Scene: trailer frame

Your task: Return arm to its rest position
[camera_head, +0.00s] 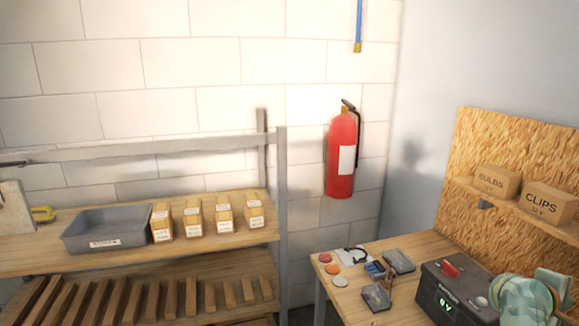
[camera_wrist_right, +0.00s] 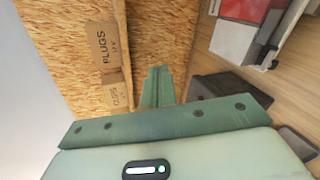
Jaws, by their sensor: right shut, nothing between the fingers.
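My right gripper (camera_head: 525,298) is pale green and shows at the lower right of the head view, partly cut off by the frame edge. It overlaps the right end of a dark box with a green display (camera_head: 455,292) on the workbench. I cannot tell from this view whether they touch. In the right wrist view the fingers (camera_wrist_right: 157,86) are closed together with nothing between them, in front of the chipboard panel. My left gripper is in neither view.
The workbench (camera_head: 342,297) carries small trays, colored discs and cable pieces. A chipboard panel (camera_head: 510,150) behind has a shelf with cardboard boxes (camera_head: 548,204). A shelf rack at left holds a grey bin (camera_head: 106,230) and wooden blocks. A red extinguisher (camera_head: 342,155) hangs on the wall.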

